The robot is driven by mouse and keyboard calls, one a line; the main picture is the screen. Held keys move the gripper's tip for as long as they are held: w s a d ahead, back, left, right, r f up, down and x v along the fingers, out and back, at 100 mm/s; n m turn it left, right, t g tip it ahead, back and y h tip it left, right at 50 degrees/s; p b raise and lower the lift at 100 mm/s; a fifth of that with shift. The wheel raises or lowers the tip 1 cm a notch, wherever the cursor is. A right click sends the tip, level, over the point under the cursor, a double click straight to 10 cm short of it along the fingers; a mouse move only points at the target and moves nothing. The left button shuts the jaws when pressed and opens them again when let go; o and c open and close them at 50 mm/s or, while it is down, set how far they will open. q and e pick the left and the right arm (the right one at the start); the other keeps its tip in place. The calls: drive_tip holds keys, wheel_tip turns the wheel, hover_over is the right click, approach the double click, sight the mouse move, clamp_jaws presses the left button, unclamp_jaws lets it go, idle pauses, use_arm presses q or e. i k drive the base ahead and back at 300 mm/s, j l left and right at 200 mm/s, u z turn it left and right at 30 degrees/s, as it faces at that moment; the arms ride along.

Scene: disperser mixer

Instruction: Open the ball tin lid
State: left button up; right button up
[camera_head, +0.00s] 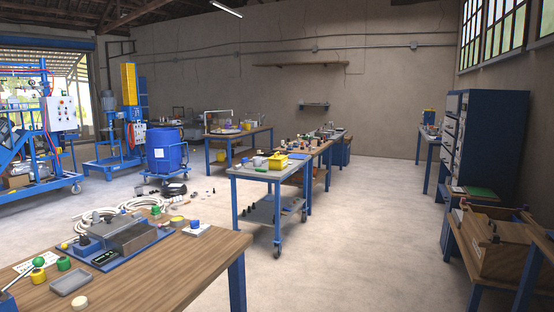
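No ball tin can be told for sure at this distance. On the near wooden table (170,290), a grey metal block-like unit (118,231) sits on a blue base plate (110,262). A small yellow item (177,219) and a blue round item on a white block (196,225) lie to its right. Green and yellow small cylinders (64,264) stand to its left, by a green ball (38,262) that seems to top a rod. A shallow grey tray (70,282) lies in front. Neither of my grippers is in view.
A wheeled blue-legged table (258,172) with a yellow bin stands mid-room. A blue drum (166,150) and blue mixer machines (128,115) stand at left. A wooden box (495,240) and blue cabinet (490,130) stand at right. The floor (365,230) between is clear.

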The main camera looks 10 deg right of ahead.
sight(278, 155)
drive_tip(key=i+l+z, duration=0.35)
drive_tip(key=i, duration=0.15)
drive_tip(key=i+z, duration=0.35)
drive_tip(key=i, duration=0.15)
drive_tip(key=i+z, duration=0.2)
drive_tip(key=i, duration=1.75)
drive_tip(key=i+j, duration=0.15)
drive_tip(key=i, duration=0.3)
drive_tip(key=i+j, duration=0.2)
drive_tip(key=i, duration=0.25)
drive_tip(key=i+j+z, duration=0.1)
drive_tip(key=i, duration=0.35)
drive_tip(key=i+j, duration=0.25)
drive_tip(key=i, duration=0.2)
